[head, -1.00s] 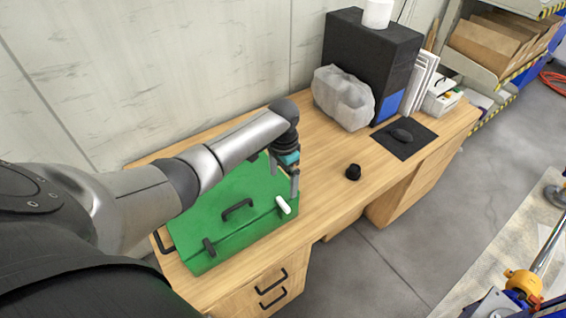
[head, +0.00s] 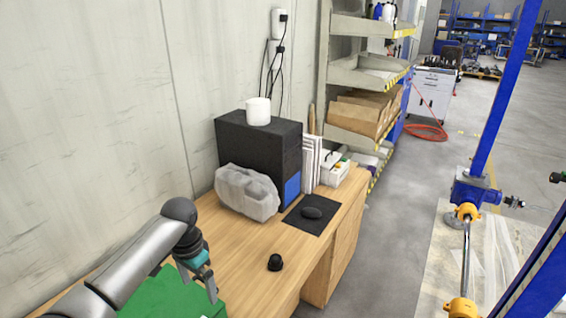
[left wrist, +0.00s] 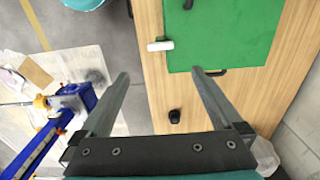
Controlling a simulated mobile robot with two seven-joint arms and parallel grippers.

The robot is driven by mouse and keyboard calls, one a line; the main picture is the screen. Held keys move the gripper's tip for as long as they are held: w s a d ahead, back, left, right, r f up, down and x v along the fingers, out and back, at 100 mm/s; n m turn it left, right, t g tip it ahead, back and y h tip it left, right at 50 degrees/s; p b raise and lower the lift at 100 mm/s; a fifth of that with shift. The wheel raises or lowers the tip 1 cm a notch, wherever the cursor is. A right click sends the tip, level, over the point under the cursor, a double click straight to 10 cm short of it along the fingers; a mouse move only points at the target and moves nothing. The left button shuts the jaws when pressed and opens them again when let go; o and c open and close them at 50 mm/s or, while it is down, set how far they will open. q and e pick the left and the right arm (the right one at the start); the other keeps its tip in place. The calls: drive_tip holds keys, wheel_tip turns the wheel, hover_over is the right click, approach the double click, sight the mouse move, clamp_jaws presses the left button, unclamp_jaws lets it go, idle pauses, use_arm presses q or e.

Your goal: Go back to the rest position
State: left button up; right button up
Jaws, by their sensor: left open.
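My left gripper (head: 211,287) is at the lower left of the head view, above the near part of the desk and the green toolbox (head: 165,297). In the left wrist view the left gripper (left wrist: 160,80) is open, with nothing between its two fingers. The green toolbox also shows at the top of that view (left wrist: 225,35), beyond the fingers and apart from them. A white handle piece (left wrist: 160,45) is at the toolbox's edge. My right gripper is in neither view.
Shelves (head: 365,75) stand behind. A blue frame (head: 505,95) is at right; grey floor (head: 385,240) lies between.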

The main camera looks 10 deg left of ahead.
use_arm(q)
drive_tip(key=s+d+f+t, duration=0.1)
drive_tip(key=s+d+f, duration=0.4)
drive_tip(key=s+d, duration=0.6)
drive_tip(key=s+r+n+t, duration=0.1)
drive_tip(key=s+r, duration=0.2)
drive_tip(key=s, duration=0.3)
drive_tip(key=s+r+n+t, duration=0.2)
drive_tip(key=s+r, duration=0.1)
drive_tip(key=s, duration=0.4)
wheel_tip(320, 180, down, 35)
drive_tip(key=s+g+b, duration=0.2)
drive_tip(key=b, duration=0.9)
drive_tip(key=s+a+f+b, duration=0.1)
drive_tip(key=s+f+b, duration=0.4)
drive_tip(key=f, duration=0.6)
drive_tip(key=s+a+f+g+b, duration=0.1)
drive_tip(key=s+f+b, duration=0.4)
drive_tip(key=s+f, duration=0.5)
drive_tip(key=shift+a+f+m, duration=0.2)
drive_tip(key=shift+f+m, duration=0.2)
drive_tip(key=shift+f, duration=0.3)
